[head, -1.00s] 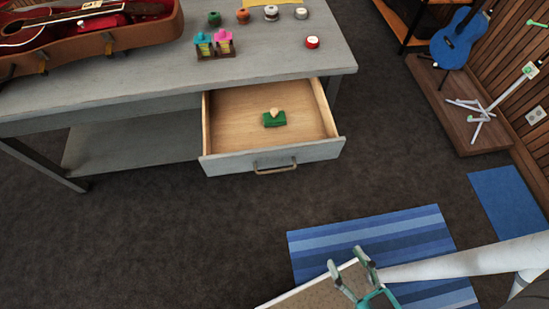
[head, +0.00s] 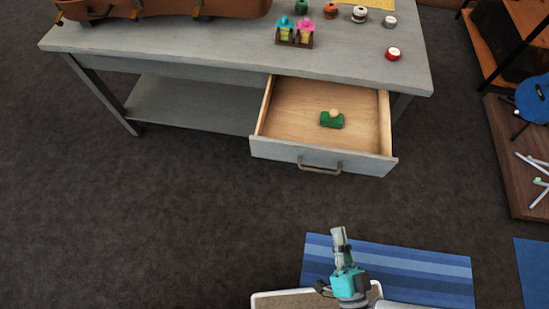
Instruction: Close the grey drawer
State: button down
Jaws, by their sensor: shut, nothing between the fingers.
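The grey drawer (head: 280,150) is pulled well out from the grey table (head: 200,50). Its front has a bronze bar handle (head: 320,168). Inside the drawer lies a green block with a pale round knob (head: 331,121). My gripper (head: 338,233) is shut and empty. It is in front of the drawer, below the handle in the picture and apart from it.
A blue striped rug (head: 420,275) lies on the floor. Dark carpet between my gripper and the drawer is clear. A wooden platform (head: 515,150) stands at the right.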

jog(key=w+a+f+m+h, duration=0.4)
jog(key=w+a+f+m, duration=0.25)
jog(key=w+m, duration=0.35)
jog(key=m+g+h, duration=0.2)
jog(key=m, duration=0.3)
send_near(275, 152)
jog(key=x, duration=0.7)
jog(key=shift+w+r, duration=0.1)
